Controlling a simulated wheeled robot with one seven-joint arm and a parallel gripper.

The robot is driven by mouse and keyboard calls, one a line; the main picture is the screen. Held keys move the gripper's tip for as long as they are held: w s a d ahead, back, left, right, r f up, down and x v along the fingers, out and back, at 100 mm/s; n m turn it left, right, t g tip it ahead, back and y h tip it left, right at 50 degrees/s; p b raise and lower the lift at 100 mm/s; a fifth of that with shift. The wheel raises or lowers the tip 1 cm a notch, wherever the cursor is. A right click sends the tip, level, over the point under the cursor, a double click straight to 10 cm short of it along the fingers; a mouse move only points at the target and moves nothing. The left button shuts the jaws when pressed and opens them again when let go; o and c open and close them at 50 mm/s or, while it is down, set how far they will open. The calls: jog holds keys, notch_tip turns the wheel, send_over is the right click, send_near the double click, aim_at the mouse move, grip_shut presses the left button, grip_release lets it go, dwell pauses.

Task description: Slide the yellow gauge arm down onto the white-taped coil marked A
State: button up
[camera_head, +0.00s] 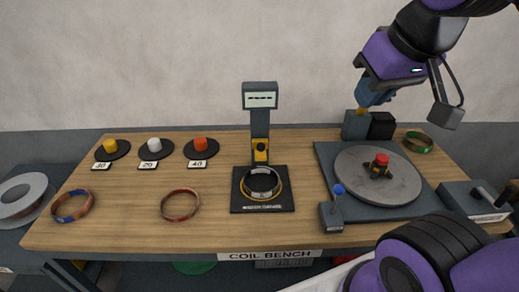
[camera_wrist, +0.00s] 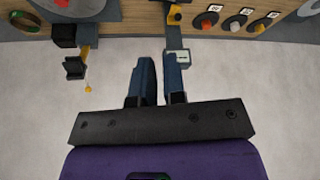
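The yellow gauge arm (camera_head: 260,151) sits on the dark upright column of a gauge with a display head (camera_head: 260,97). A coil (camera_head: 279,187) lies on the gauge's black base (camera_head: 240,205), below the arm with a gap between. In the wrist view, the yellow arm (camera_wrist: 174,16) and display head (camera_wrist: 182,57) show upside down. My gripper (camera_head: 373,99) is raised at the back right, well right of the gauge. Its two blue fingers (camera_wrist: 161,77) stand apart with nothing between them.
A blue-and-orange coil (camera_head: 61,216), a red coil (camera_head: 165,213) and a green coil (camera_head: 425,149) lie on the bench. Yellow, white and orange knobs (camera_head: 200,144) stand back left. A grey turntable (camera_head: 350,184) with a red-topped hub fills the right. Dark blocks (camera_head: 381,127) stand behind it.

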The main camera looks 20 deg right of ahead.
jog(key=shift+w, duration=0.4)
grip_shut()
jog(key=m+g, duration=0.3)
jog(key=m, duration=0.1)
send_over(262, 149)
jog(key=s, duration=0.2)
notch_tip(262, 149, down, 18)
jog(key=w+f, duration=0.1)
jog(key=f, duration=0.3)
jog(key=w+f, duration=0.1)
jog(key=f, duration=0.4)
jog(key=w+f, duration=0.1)
jog(key=f, duration=0.3)
jog(key=shift+f, duration=0.15)
notch_tip(262, 149, down, 6)
jog(key=shift+r, duration=0.1)
jog(key=shift+s+f, duration=0.25)
jog(key=shift+f, duration=0.05)
